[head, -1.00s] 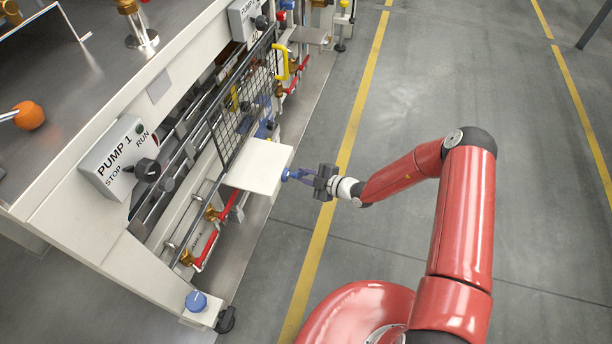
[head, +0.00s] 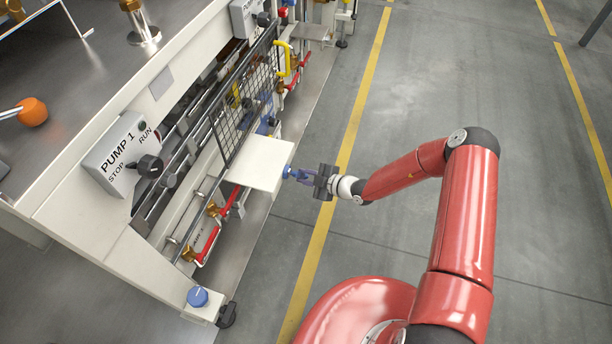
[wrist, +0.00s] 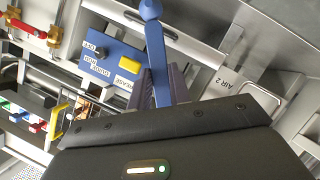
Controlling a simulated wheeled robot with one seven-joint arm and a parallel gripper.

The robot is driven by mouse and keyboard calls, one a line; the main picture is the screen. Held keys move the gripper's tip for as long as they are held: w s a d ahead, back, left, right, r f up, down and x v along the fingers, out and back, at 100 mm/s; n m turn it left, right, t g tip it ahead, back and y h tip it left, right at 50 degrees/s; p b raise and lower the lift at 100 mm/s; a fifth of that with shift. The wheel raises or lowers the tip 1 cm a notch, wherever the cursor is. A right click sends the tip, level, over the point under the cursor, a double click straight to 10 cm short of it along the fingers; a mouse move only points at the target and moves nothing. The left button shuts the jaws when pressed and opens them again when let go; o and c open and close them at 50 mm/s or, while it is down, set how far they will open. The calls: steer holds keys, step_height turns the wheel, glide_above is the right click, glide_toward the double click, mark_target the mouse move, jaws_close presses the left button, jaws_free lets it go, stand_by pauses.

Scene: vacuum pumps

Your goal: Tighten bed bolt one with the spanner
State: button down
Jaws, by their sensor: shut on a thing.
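My gripper (head: 304,175) is at the right edge of a white shelf plate (head: 262,163) on the pump bench's front. It is shut on the blue spanner (head: 289,173). In the wrist view the spanner (wrist: 156,50) runs up between the dark fingers and ends in a round blue head at the top edge. I cannot tell whether that head touches anything. A blue round cap (head: 197,297) with a white line sits on a white pad at the bench's near foot, well away from my gripper. I cannot tell whether it is bed bolt one.
A black mesh guard (head: 243,100) and red-handled valves (head: 209,243) line the bench front. A PUMP 1 switch box (head: 128,160) sits above.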

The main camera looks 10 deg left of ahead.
steer(key=shift+s+d, duration=0.1)
steer(key=shift+s, duration=0.05)
steer(key=shift+d, duration=0.5)
steer(key=shift+d, duration=0.35)
steer(key=shift+d+p, duration=0.15)
steer(key=shift+p, duration=0.15)
steer(key=shift+d, duration=0.5)
stand_by(0.4)
